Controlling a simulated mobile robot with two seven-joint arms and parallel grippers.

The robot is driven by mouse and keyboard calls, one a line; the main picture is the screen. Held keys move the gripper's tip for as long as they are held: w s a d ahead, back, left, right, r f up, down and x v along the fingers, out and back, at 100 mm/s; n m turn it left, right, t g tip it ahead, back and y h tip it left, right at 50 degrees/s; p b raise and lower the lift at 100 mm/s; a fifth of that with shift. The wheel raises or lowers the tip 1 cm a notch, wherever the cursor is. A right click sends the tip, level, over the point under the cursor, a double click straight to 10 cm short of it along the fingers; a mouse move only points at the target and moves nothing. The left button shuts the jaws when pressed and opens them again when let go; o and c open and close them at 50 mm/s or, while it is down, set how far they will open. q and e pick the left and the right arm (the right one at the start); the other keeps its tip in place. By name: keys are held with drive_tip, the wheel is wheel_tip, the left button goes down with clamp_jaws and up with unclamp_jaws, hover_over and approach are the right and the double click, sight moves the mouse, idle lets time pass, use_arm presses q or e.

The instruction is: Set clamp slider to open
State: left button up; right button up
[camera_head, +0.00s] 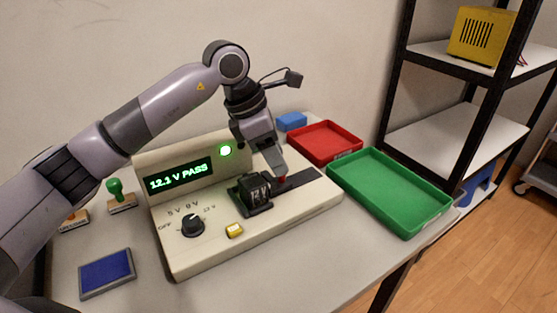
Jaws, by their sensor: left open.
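A cream test device (205,258) stands on the table with a lit display (178,177) reading "12.1 V PASS" and a glowing green lamp (225,151). A black block (256,190) sits in a dark holder on its top. To the right of it is the clamp slider's dark track (305,179), with a small red part (282,181) at its near left end. My left gripper (281,172) is at this red part, pointing down. Its fingertips are small here, and I cannot tell if they touch the slider. My right gripper is not in view.
A red tray (325,141) and a green tray (390,190) lie to the right of the device. A green-handled stamp (115,191) and a blue pad (106,272) lie left. The device has a black knob (192,225) and a yellow button (234,230). A shelf stands behind right.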

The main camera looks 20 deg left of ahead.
use_arm(q)
drive_tip(key=shift+x, duration=1)
drive_tip(key=shift+c, duration=0.9)
clamp_jaws()
drive_tip(key=shift+w+d+r, duration=0.1)
drive_tip(key=shift+w+d, duration=0.1)
drive_tip(key=shift+w, duration=0.05)
drive_tip(key=shift+w+d, duration=0.8)
drive_tip(key=shift+w, duration=0.25)
drive_tip(key=shift+c, duration=1.2)
unclamp_jaws()
drive_tip(key=shift+r, duration=0.1)
drive_tip(key=o, duration=0.4)
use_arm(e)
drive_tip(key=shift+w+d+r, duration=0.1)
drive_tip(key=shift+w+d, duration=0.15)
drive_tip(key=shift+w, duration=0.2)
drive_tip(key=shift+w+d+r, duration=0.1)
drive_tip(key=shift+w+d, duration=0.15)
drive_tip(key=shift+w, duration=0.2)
